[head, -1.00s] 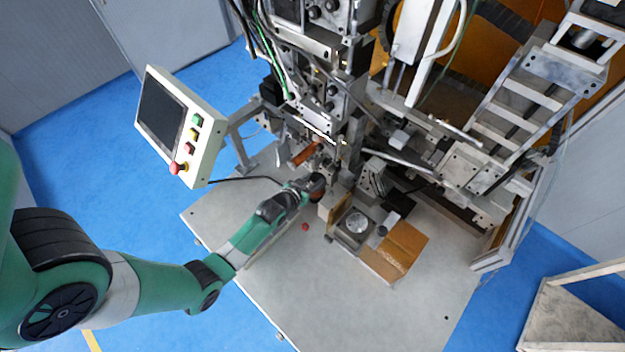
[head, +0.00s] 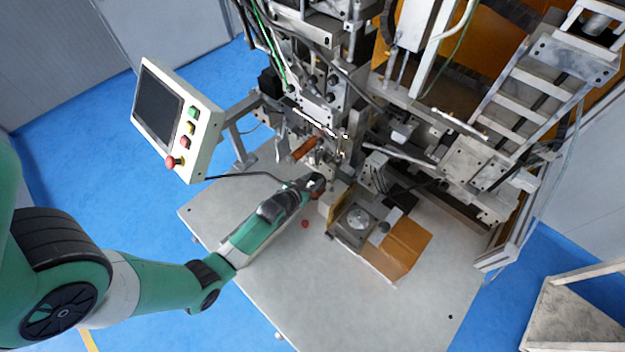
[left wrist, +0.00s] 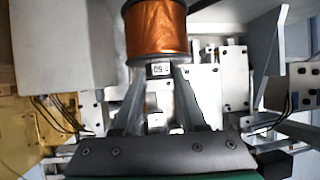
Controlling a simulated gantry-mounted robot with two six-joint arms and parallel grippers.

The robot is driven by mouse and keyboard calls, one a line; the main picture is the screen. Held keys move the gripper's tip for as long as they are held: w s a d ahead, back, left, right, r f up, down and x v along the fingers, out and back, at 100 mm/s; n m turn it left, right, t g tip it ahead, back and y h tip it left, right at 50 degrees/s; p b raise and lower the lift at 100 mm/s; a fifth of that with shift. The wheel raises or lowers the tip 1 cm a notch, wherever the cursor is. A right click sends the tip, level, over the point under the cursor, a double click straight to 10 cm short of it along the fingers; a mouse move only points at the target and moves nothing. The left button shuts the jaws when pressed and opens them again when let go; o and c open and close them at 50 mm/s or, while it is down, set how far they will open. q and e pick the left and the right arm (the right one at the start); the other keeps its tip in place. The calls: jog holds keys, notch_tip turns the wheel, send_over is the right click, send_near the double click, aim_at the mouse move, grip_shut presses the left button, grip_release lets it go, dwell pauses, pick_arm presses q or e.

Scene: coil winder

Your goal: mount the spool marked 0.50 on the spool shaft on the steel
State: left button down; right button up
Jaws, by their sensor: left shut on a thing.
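My left gripper (head: 314,183) is low over the grey steel plate, in front of the machine column. In the left wrist view its two fingers (left wrist: 158,76) close on the small dark label block at the lower end of a copper-wound spool (left wrist: 156,30). The white marking on that block looks upside down and seems to read 50. In the head view the held spool is mostly hidden by the gripper. An orange-brown cylinder (head: 304,149) lies close behind it on the machine. I cannot make out the spool shaft. My right gripper is not in view.
A metal fixture with a round disc (head: 358,218) and an orange-brown box (head: 406,248) stand right of the gripper. A small red object (head: 305,224) lies on the plate (head: 400,310). A control panel (head: 178,120) stands at left. The plate's front is clear.

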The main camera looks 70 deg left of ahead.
pick_arm(q)
jog(key=shift+f+b, duration=0.55)
jog(key=shift+f, duration=0.1)
jog(key=shift+c, duration=2.4)
grip_release()
jog(key=shift+o, duration=0.5)
jog(key=p+v, duration=0.2)
jog(key=v, duration=0.9)
jog(key=shift+s+r, duration=0.2)
jog(key=shift+d, duration=0.1)
